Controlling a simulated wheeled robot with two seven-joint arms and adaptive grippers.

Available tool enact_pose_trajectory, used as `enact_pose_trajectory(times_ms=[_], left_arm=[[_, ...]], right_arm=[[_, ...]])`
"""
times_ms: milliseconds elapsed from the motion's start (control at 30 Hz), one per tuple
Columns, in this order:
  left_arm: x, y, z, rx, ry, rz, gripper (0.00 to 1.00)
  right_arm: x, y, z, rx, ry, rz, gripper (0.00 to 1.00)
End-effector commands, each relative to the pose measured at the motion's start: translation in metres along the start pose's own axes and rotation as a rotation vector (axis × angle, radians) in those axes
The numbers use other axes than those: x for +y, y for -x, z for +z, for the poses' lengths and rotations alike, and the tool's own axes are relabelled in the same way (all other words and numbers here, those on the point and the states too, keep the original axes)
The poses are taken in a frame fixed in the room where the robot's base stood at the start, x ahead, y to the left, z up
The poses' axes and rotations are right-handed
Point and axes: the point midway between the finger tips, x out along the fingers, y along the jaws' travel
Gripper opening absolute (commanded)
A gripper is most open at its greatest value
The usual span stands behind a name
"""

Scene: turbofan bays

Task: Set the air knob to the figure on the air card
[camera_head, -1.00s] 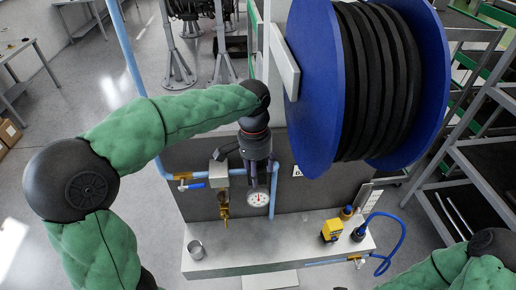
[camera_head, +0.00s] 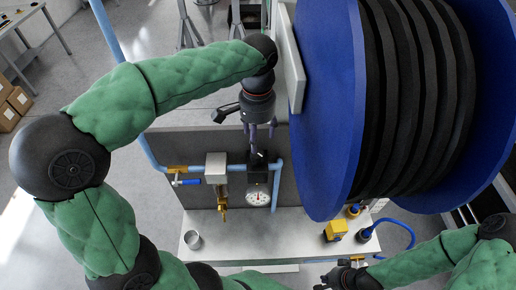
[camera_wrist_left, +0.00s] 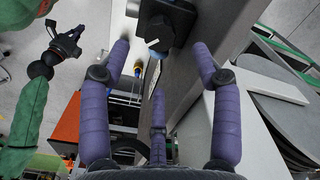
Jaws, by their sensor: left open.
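The air knob (camera_head: 258,160) is a black knob with a white pointer mark on the upright dark panel, just above a round gauge. In the left wrist view the knob (camera_wrist_left: 157,30) shows near the top, its white mark slanted. My left gripper (camera_head: 262,130) is open and empty, its purple fingers spread, above the knob in the head view and apart from it. My right gripper (camera_head: 338,278) is low in the head view, near the bench front; its fingers are too small and dark to judge. No readable air card shows now.
A large blue hose reel (camera_head: 335,110) hangs close to the right of my left gripper. The round gauge (camera_head: 258,198), blue-handled valve (camera_head: 187,183) and brass fitting (camera_head: 223,200) are near the knob. The bench (camera_head: 265,240) carries a metal cup (camera_head: 192,239) and a yellow block (camera_head: 336,230).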

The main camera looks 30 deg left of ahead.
Motion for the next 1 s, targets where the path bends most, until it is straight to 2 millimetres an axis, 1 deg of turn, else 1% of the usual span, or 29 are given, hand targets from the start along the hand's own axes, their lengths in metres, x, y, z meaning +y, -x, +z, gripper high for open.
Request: enact_pose_trajectory(times_ms=[33, 100, 200, 333, 533, 800, 833, 867, 900, 967, 1000], left_arm=[[-0.001, -0.011, 0.001, -0.003, 0.002, 0.000, 0.64], [0.000, -0.023, 0.001, -0.003, 0.001, 0.000, 0.64], [0.000, -0.039, 0.001, -0.003, 0.001, 0.000, 0.64], [0.000, -0.056, 0.001, -0.002, 0.000, 0.000, 0.64], [0.000, -0.068, 0.000, 0.001, 0.001, 0.000, 0.64], [0.000, -0.069, 0.000, 0.001, 0.000, 0.000, 0.64], [0.000, -0.069, 0.000, 0.001, 0.000, 0.000, 0.61], [0.000, -0.069, 0.000, 0.001, 0.000, 0.000, 0.52], [0.000, -0.069, 0.000, 0.001, 0.000, 0.000, 0.41], [0.000, -0.069, 0.000, 0.001, 0.000, 0.000, 0.24], [0.000, -0.069, 0.000, 0.001, 0.000, 0.000, 0.13]], right_arm=[[0.000, 0.000, 0.000, 0.000, 0.000, 0.000, 0.00], [0.000, -0.001, 0.000, 0.000, 0.000, 0.000, 0.00], [0.000, -0.001, 0.000, 0.000, 0.000, 0.000, 0.00], [0.000, -0.001, 0.000, 0.000, 0.000, 0.000, 0.00], [0.000, -0.001, 0.000, 0.000, 0.000, 0.000, 0.00], [0.000, -0.001, 0.000, 0.000, 0.000, 0.000, 0.00], [0.000, -0.001, 0.000, 0.000, 0.000, 0.000, 0.00], [0.000, -0.001, 0.000, 0.000, 0.000, 0.000, 0.00], [0.000, -0.001, 0.000, 0.001, 0.000, 0.000, 0.00], [0.000, -0.001, 0.000, 0.000, 0.000, 0.000, 0.00], [0.000, -0.001, 0.000, 0.000, 0.000, 0.000, 0.00]])
